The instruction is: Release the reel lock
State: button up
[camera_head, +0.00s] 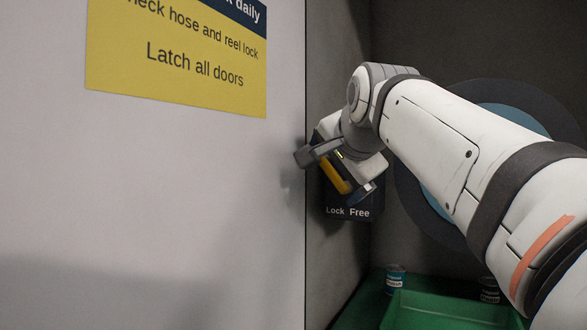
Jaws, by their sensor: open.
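The reel lock is a dark plate (347,212) on the side wall, marked "Lock" at left and "Free" at right. A yellow lever (334,175) shows in front of the plate, tilted with its upper end to the left. It lies nearer the "Lock" side. My gripper (334,174) is open at the lever, with one finger up and left of it and the other at its lower right. I cannot tell whether a finger touches it. The lever's pivot is hidden. The reel (557,112), a dark rim with a blue disc, is partly hidden behind my arm.
A pale panel (180,200) with a yellow notice (180,55) fills the left, close beside my gripper. A green tray (450,312) lies low at the right. A blue-labelled can (395,279) and another can (489,290) stand by it.

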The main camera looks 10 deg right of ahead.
jog(key=shift+c, duration=0.5)
jog(key=c, duration=1.3)
jog(key=shift+o, duration=0.2)
